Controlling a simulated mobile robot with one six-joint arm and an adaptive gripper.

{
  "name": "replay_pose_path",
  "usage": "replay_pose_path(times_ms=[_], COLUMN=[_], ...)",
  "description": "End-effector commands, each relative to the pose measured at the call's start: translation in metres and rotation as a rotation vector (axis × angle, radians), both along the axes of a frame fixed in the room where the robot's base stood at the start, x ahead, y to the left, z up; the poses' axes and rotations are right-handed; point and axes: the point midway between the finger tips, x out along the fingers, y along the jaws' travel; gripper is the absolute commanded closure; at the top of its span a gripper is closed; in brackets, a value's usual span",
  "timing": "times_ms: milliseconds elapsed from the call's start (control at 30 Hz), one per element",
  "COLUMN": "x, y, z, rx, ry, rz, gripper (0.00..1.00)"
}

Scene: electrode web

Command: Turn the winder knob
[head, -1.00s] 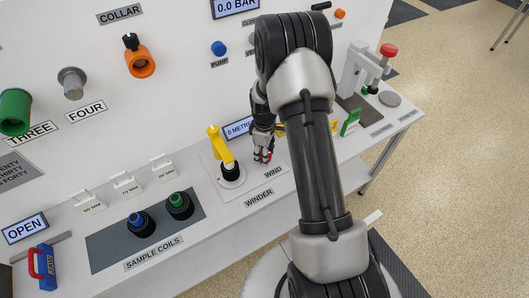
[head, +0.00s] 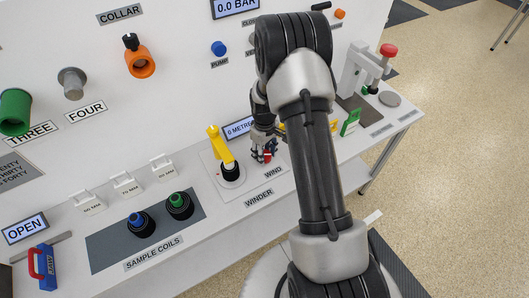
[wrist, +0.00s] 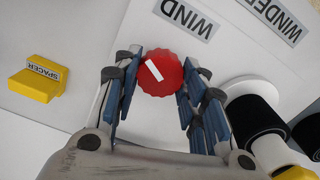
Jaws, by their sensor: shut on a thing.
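The winder knob (wrist: 158,74) is red with a scalloped rim and a white mark, on the white winder plate (wrist: 145,120) by the WIND label (wrist: 188,18). In the wrist view my gripper (wrist: 161,62) is shut on it, with blue-padded fingers at both sides of its rim. In the head view my gripper (head: 264,148) is at the right part of the winder, and a bit of red shows between its fingers. The winder's yellow arm (head: 217,145) stands over a black spool (head: 230,171) left of my gripper. The winder display (head: 238,129) reads 0 metres.
A yellow spacer block (wrist: 38,78) lies beside the winder. The black spool (wrist: 260,130) is close to my right finger in the wrist view. Sample coils (head: 179,204) stand to the left. A press with a red top (head: 388,50) stands at the right end.

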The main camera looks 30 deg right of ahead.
Motion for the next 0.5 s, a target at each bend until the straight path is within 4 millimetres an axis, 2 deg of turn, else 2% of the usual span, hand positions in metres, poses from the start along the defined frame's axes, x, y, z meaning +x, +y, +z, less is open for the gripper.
replay_pose_path(times_ms=[500], x=[0.0001], y=[-0.0006], z=[0.0000], rx=[0.000], ry=[0.000], rz=[-0.490], gripper=[0.85])
